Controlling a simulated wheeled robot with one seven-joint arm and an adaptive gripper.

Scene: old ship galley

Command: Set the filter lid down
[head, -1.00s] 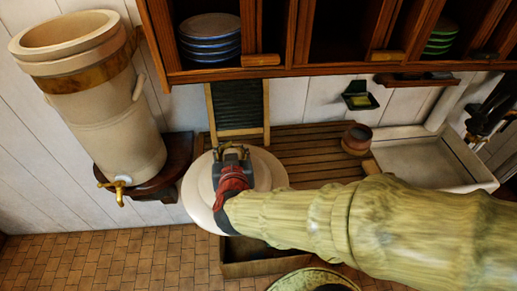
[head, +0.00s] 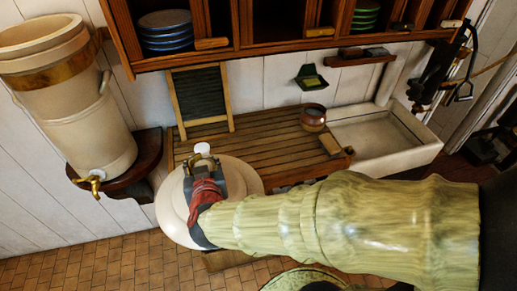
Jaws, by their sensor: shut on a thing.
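The filter lid (head: 240,176) is a round cream disc with a raised centre and a small pale knob (head: 202,148). My gripper (head: 203,163) is shut on the lid at its knob and holds it in front of the left end of the slatted wooden drainboard (head: 262,135). The lid looks roughly level; I cannot tell how high it is above anything. My gripper and arm hide part of the lid. The cream filter crock (head: 85,125), open at the top with a brass tap, stands on a dark wall shelf at the left.
A small brown pot (head: 313,119) stands on the drainboard's right part, beside the white sink (head: 395,140). A washboard (head: 202,100) leans at the back. A wooden plate rack (head: 225,22) hangs above. The drainboard's middle is clear.

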